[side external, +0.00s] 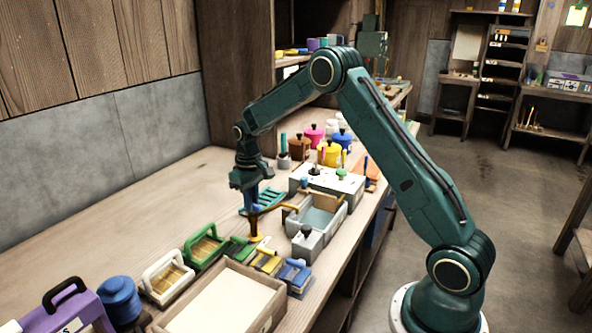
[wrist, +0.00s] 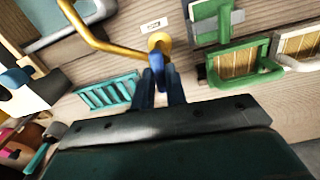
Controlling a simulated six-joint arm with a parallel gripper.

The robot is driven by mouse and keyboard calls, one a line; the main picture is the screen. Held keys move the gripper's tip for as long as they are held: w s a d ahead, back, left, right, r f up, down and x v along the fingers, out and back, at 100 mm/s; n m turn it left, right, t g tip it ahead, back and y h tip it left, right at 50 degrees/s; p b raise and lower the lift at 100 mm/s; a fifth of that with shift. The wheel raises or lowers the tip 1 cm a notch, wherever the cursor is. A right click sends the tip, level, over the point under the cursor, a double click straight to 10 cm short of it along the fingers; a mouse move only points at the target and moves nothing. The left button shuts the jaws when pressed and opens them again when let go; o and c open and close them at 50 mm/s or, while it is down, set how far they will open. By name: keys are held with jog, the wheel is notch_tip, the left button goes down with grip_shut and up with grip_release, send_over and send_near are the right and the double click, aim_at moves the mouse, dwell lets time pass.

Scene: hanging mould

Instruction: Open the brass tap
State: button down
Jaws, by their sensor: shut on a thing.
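The brass tap (side external: 256,222) stands on the bench, its spout reaching right over a grey basin (side external: 320,217). In the wrist view the yellow brass pipe (wrist: 98,42) curves from upper left to the tap's round end by the fingertips. A blue handle (wrist: 157,70) sits at the tap's top. My gripper (side external: 250,203) points down over the tap; in the wrist view its fingers (wrist: 158,82) are shut on the blue handle. The fingers hide part of the handle, and I cannot tell how far it is turned.
A teal rack (side external: 267,201) lies just behind the tap. Green (side external: 203,246) and white (side external: 166,277) framed moulds stand in front, beside a wooden tray (side external: 222,308). Lidded pots (side external: 330,152) stand farther back.

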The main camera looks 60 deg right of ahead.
jog(key=shift+n, duration=0.6)
jog(key=c, duration=1.4)
grip_release()
jog(key=shift+c, duration=0.2)
notch_tip(320, 180, up, 14)
